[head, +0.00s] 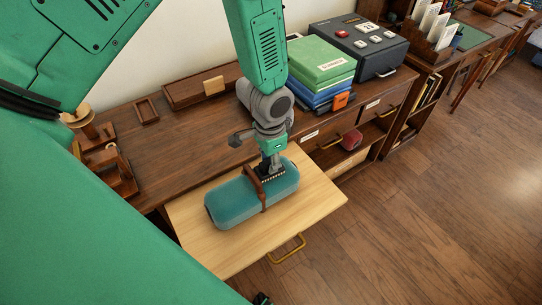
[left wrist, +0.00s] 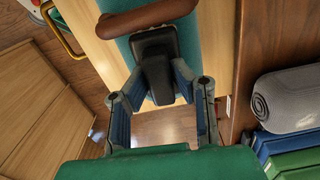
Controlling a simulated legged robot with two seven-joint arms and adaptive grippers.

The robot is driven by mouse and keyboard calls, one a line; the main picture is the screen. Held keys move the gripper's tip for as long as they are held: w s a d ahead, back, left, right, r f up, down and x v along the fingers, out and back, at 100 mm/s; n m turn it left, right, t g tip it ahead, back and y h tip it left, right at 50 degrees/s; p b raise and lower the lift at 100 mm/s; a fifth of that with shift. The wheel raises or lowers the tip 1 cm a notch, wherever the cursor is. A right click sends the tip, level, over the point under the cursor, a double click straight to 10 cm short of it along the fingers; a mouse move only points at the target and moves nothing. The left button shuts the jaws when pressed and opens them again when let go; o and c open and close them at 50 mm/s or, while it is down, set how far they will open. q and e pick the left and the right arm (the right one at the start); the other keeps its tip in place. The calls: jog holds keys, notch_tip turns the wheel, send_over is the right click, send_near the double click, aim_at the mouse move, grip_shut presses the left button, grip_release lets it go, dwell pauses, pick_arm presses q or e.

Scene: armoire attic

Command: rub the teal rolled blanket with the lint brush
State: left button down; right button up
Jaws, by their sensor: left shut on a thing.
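The teal rolled blanket (head: 232,205) lies on the pale wooden pull-out board (head: 318,196), with a brown strap (head: 256,189) around its middle. It also shows in the left wrist view (left wrist: 186,42). My left gripper (head: 270,160) is above the blanket's right part, pointing down. It is shut on the black lint brush (head: 272,177), whose dark body shows between the fingers in the left wrist view (left wrist: 155,52). The brush head is at the blanket's top, beside the strap, and appears to touch it. The contact itself is partly hidden. My right gripper cannot be made out.
The dark wooden desk (head: 168,147) extends behind the board. Green and blue folders (head: 322,62) and a dark case (head: 362,45) stand at its right. A grey roll (left wrist: 291,98) lies on folders in the left wrist view. A dark red object (head: 351,140) sits in the shelf opening.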

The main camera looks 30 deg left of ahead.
pick_arm(q)
jog(key=r+p, duration=0.1)
jog(key=r, duration=0.1)
jog(key=r+p, duration=0.1)
jog(key=r, duration=0.1)
jog(key=shift+w+d+r+p, duration=0.1)
jog(key=shift+w+d+p, duration=0.05)
jog(key=shift+w+p, duration=0.2)
notch_tip(320, 180, up, 2)
jog(key=shift+s+r+p, duration=0.1)
jog(key=shift+r+p, duration=0.1)
jog(key=shift+p, duration=0.8)
jog(key=shift+r+p, duration=0.35)
jog(key=shift+p, duration=0.05)
